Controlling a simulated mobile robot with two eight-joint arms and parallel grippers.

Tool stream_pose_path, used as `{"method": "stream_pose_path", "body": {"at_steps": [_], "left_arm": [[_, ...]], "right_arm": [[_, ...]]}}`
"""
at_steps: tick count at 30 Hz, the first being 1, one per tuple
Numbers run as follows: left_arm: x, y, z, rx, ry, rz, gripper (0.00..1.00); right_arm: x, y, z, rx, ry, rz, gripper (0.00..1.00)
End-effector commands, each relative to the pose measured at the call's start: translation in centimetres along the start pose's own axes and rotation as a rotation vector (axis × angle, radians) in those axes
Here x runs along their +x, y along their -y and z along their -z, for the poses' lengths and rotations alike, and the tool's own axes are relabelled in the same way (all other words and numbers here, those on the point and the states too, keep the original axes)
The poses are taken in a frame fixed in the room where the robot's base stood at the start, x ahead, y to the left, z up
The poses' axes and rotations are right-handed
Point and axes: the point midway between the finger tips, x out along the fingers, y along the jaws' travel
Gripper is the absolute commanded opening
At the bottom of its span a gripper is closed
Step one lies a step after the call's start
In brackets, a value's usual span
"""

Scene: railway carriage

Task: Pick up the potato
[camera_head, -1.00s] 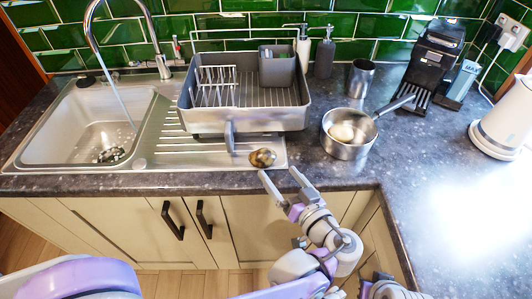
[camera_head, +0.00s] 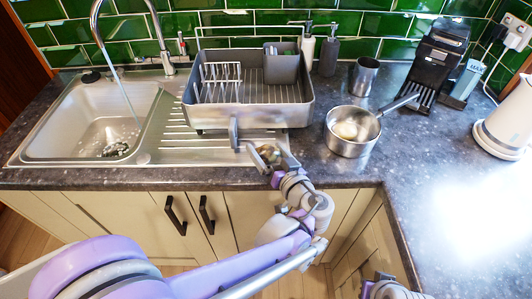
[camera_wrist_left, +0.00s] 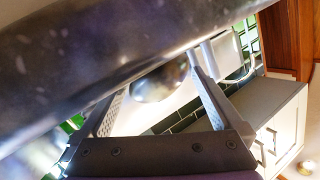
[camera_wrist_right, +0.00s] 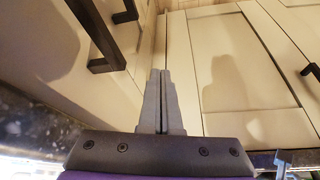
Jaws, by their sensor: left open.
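A brown potato (camera_head: 268,154) lies at the front right corner of the steel draining board, partly covered by my gripper. My left gripper (camera_head: 269,150) is open, with its fingers on either side of the potato. In the left wrist view the potato (camera_wrist_left: 160,82) shows dark and rounded between the two spread fingers; I cannot tell whether they touch it. My right gripper (camera_wrist_right: 161,100) is shut and empty, low in front of the cabinet doors.
A grey dish rack (camera_head: 215,118) stands just behind the potato. A steel saucepan (camera_head: 352,146) with a pale lump inside stands to the right. The sink (camera_head: 60,150) with running tap is at the left. Clear worktop (camera_head: 440,200) lies at the right.

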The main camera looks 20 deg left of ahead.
Motion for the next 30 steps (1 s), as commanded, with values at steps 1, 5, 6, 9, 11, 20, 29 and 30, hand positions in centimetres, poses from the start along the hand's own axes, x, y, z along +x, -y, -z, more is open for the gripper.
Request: {"method": "stream_pose_path", "body": {"at_steps": [1,5,6,9,11,20,29,30], "left_arm": [[0.0,0.0,0.0,0.000,0.000,0.000,0.95],[0.0,0.0,0.0,0.000,0.000,0.000,0.71],[0.0,0.0,0.0,0.000,0.000,0.000,0.64],[0.0,0.0,0.0,0.000,0.000,0.000,0.46],[0.0,0.0,0.0,0.000,0.000,0.000,0.35],[-0.1,0.1,0.1,0.000,0.000,0.000,0.21],[-0.7,1.7,4.4,0.000,-0.001,0.000,0.21],[-0.9,2.0,5.2,0.000,-0.001,0.000,0.21]], "right_arm": [[0.0,0.0,0.0,0.000,0.000,0.000,0.00],[0.0,0.0,0.0,0.000,0.000,0.000,0.00],[0.0,0.0,0.0,0.000,0.000,0.000,0.00],[0.0,0.0,0.0,0.000,0.000,0.000,0.00],[0.0,0.0,0.0,0.000,0.000,0.000,0.00],[0.0,0.0,0.0,0.000,0.000,0.000,0.00],[-1.1,0.0,0.6,0.000,-0.004,0.000,0.00],[-1.2,0.0,0.7,0.000,-0.004,0.000,0.00]]}}
